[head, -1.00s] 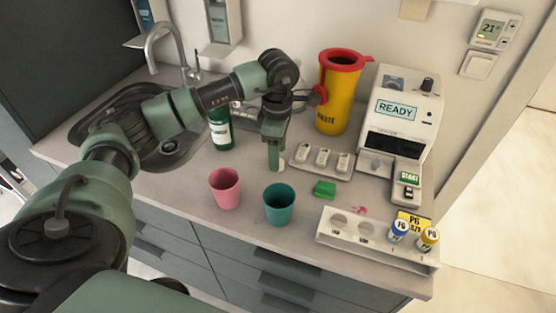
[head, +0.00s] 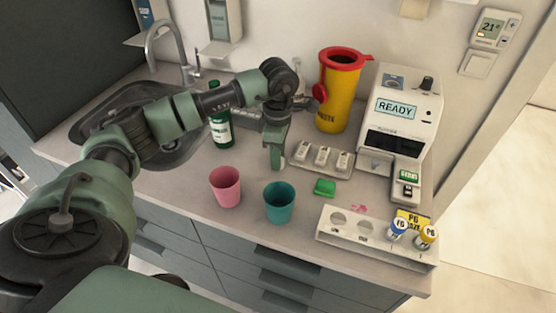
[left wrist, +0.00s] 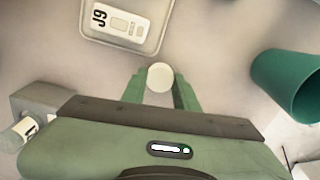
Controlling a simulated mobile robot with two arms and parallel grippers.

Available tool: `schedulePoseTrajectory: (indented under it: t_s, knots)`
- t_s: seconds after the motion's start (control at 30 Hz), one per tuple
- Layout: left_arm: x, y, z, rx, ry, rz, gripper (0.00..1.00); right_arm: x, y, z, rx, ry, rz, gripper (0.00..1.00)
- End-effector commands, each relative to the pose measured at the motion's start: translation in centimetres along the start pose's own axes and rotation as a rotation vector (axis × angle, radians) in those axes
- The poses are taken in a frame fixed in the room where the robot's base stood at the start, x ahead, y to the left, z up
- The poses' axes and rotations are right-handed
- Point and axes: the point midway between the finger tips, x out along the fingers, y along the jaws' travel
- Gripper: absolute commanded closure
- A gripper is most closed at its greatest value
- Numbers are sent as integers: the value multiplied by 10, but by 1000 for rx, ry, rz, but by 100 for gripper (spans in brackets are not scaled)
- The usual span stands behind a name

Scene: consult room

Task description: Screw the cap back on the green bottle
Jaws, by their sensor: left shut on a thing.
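The green bottle (head: 222,129) with a white label stands upright on the counter beside the sink in the head view. My left arm passes in front of its upper part, and its top shows above the arm. My left gripper (head: 277,166) is to the right of the bottle, pointing down near the counter. In the left wrist view my left gripper (left wrist: 160,85) is shut on a small round white cap (left wrist: 160,77). I cannot tell whether the cap touches the counter. My right gripper is not in view.
A pink cup (head: 226,187) and a teal cup (head: 279,203) stand in front. A meter tray (head: 321,158), yellow waste bin (head: 338,95) and analyser (head: 401,115) are to the right. A green block (head: 325,187) and white vial rack (head: 376,242) lie nearer the front.

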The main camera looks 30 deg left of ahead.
Motion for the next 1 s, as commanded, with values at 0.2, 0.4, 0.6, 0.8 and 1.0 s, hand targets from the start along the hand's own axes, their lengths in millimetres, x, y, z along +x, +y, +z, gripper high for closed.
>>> schedulePoseTrajectory:
  t_s: [0.2,0.4,0.6,0.8,1.0]
  knots:
    - [-6,1,0,0,0,2,100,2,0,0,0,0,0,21]
    - [-30,1,0,0,-2,5,100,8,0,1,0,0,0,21]
    - [-84,2,1,0,-4,9,100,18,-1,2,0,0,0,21]
    - [-145,1,0,-1,-3,7,100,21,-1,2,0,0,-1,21]
    - [-184,1,0,-1,0,4,100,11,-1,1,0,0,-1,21]
